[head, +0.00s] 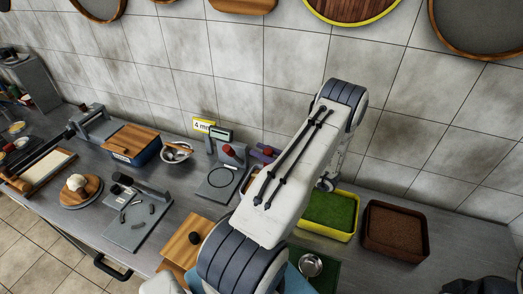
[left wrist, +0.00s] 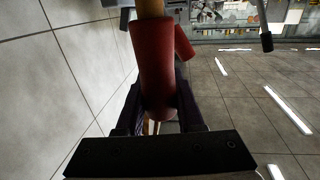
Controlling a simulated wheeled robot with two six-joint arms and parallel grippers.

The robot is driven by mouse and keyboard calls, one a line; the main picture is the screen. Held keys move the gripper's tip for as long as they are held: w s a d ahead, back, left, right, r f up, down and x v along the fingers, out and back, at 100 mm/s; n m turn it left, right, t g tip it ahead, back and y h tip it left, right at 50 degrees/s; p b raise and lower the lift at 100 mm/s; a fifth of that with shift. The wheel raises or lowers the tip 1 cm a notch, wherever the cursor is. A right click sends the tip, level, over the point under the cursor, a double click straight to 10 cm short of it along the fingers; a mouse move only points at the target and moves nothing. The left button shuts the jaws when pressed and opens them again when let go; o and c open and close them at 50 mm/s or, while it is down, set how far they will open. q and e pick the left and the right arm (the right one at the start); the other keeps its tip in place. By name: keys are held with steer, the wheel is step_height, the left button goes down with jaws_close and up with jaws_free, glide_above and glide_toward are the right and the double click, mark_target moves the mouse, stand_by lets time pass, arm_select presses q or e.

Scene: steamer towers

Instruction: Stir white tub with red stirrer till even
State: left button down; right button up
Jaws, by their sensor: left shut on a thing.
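My left arm crosses the middle of the head view, and its wrist hangs down behind the forearm. In the left wrist view, my left gripper (left wrist: 160,112) is shut on a thick red handle (left wrist: 153,60), which looks like that of the red stirrer. A wooden-coloured part shows beyond the handle at the top edge. The far end of the stirrer is hidden in the head view. I cannot pick out the white tub for certain; it may be hidden behind my arm. My right gripper is not in view.
On the steel counter, a green-filled yellow tray (head: 355,215) and a brown-filled tray (head: 396,231) stand right of my arm. A small pale bowl (head: 177,152), a wooden-lidded blue box (head: 131,144) and a grey board (head: 137,222) stand left. The tiled wall is close behind.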

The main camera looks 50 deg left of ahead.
arm_select(q)
step_height(320, 180, down, 7)
steer(key=b, duration=0.5)
steer(key=shift+r, duration=0.1)
